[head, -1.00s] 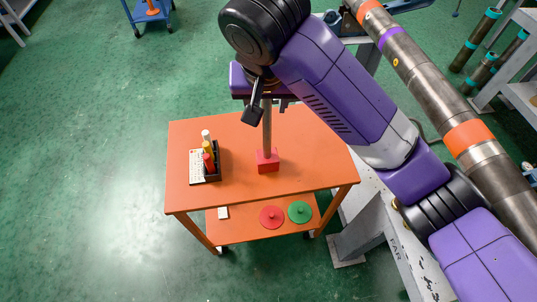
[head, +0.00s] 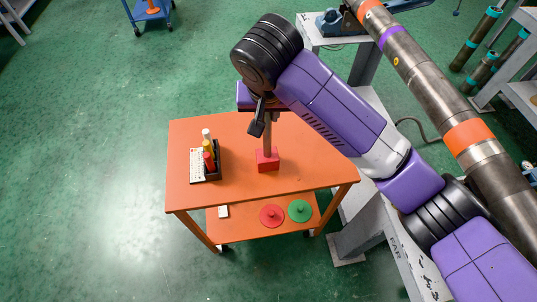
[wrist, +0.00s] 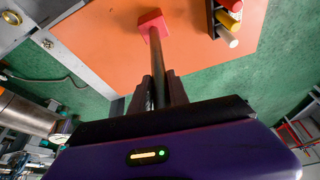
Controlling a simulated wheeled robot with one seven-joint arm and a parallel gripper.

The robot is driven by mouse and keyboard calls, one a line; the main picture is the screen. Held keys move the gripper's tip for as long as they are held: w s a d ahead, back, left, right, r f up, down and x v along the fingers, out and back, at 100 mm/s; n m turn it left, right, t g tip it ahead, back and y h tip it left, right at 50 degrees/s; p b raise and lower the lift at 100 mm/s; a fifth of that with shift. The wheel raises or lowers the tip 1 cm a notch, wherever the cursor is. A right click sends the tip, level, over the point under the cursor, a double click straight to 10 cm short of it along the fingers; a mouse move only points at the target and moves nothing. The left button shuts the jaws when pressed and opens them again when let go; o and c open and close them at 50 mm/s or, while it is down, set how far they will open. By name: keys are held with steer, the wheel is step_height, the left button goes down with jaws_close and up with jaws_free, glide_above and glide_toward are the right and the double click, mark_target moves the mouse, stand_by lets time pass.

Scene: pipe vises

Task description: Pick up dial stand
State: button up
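The dial stand (head: 267,160) has a red block base and an upright brownish post. Its base rests on the orange table (head: 310,160), right of the table's middle. In the wrist view the red base (wrist: 152,21) is at the top and the post runs down between my gripper's dark fingers (wrist: 161,90). A finger lies on each side of the post, with the gripper open around it. In the head view my gripper is above the stand and its fingers are mostly hidden by the wrist. The post's upper end is hidden too.
A black holder (head: 216,170) with red, yellow and white bottles stands left of the stand, beside a white card (head: 196,165). Red (head: 271,215) and green (head: 300,210) discs lie on the lower shelf. A large pipe (head: 440,100) runs along the right.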

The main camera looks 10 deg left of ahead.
jaws_close()
stand_by(1.0)
